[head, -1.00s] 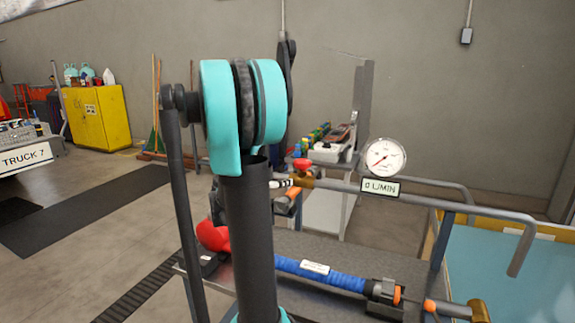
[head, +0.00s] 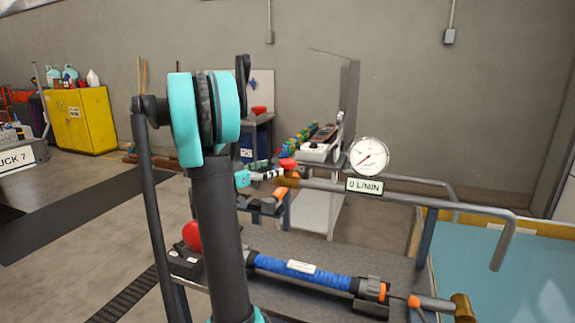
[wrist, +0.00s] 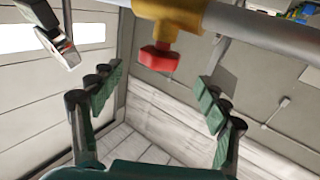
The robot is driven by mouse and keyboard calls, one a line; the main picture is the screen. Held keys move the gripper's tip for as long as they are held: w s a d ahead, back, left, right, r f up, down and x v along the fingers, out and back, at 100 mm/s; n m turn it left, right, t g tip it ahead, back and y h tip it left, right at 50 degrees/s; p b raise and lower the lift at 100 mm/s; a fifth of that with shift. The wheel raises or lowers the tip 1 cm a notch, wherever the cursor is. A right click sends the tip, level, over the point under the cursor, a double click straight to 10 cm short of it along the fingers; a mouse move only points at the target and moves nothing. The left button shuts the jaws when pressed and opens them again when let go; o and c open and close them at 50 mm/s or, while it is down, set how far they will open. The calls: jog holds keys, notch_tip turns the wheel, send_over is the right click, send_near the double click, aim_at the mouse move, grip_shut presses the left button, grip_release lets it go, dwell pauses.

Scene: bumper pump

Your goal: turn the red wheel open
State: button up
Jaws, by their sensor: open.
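The red wheel (head: 288,163) sits on a brass valve body on the grey pipe (head: 400,197). It also shows in the wrist view (wrist: 160,57), top centre, below the yellow-brass fitting (wrist: 170,14). My gripper (wrist: 158,97) is open, its two green-padded fingers spread left and right of the wheel's line. The wheel is between and beyond the fingertips in the picture, and no touch shows. In the head view, part of my gripper shows just left of the wheel, partly hidden by my arm. A round gauge (head: 369,157) stands on the pipe above a sign (head: 364,186) reading 0 L/MIN.
A blue hose (head: 310,272) lies on the dark bench (head: 300,243) below the pipe. A red rounded thing (head: 191,235) is behind my arm. A tall grey panel and cart (head: 320,205) stand behind the valve. A yellow cabinet (head: 78,120) is far left.

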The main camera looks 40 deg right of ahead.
aim_at(288, 163)
jog(key=d, duration=0.8)
jog(key=shift+s+d, duration=0.15)
jog(key=shift+s, duration=0.25)
jog(key=shift+c, duration=0.6)
jog(key=c, duration=1.1)
jog(key=shift+o, duration=0.2)
